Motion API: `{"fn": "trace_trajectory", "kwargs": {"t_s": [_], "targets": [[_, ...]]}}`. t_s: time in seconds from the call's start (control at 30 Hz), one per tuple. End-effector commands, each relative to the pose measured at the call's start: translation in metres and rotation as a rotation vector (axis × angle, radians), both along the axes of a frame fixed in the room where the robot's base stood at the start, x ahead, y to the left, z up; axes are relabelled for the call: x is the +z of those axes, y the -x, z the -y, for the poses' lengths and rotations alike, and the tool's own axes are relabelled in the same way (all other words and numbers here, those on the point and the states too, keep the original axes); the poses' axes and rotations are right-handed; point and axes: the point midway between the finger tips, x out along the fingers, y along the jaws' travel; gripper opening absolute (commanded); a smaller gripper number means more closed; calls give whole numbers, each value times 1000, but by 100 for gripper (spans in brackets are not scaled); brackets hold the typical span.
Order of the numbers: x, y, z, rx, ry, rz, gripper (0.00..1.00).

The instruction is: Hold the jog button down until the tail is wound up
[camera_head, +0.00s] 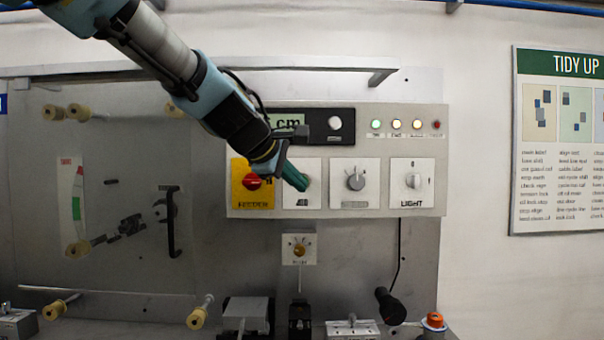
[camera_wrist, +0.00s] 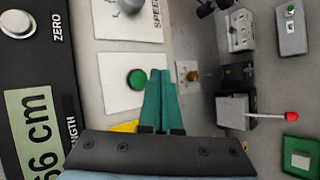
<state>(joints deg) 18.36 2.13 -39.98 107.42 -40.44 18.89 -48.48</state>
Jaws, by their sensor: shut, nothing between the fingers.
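The green jog button (camera_wrist: 137,79) sits on a white plate labelled JOG (camera_head: 302,203) on the control panel. In the head view my gripper (camera_head: 303,187) covers most of the button. My gripper's teal fingers are shut and empty. In the wrist view the fingertips (camera_wrist: 160,73) appear just right of the button, its face still visible. I cannot tell whether they touch the panel. A length display (camera_wrist: 35,130) ends in "6 cm"; its first digit is partly cut off. I cannot make out the tail in either view.
A red knob (camera_head: 252,182) on a yellow plate is left of the jog plate. A grey speed knob (camera_head: 355,180) and a light switch (camera_head: 413,181) are to its right. Above are a zero button (camera_head: 335,123) and several indicator lamps. Yellow rollers (camera_head: 77,111) stand on the left plate.

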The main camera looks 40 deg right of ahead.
Motion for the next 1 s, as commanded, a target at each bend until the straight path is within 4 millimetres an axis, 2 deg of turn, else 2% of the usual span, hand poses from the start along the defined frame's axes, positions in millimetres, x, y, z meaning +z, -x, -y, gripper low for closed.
{"fn": "trace_trajectory", "kwargs": {"t_s": [0.03, 0.3, 1.0], "targets": [[4, -4, 4, -2, -1, -4, 0], [1, -17, 15, -1, 0, 0, 0], [0, -18, 15, 0, 0, 0, 0]]}}
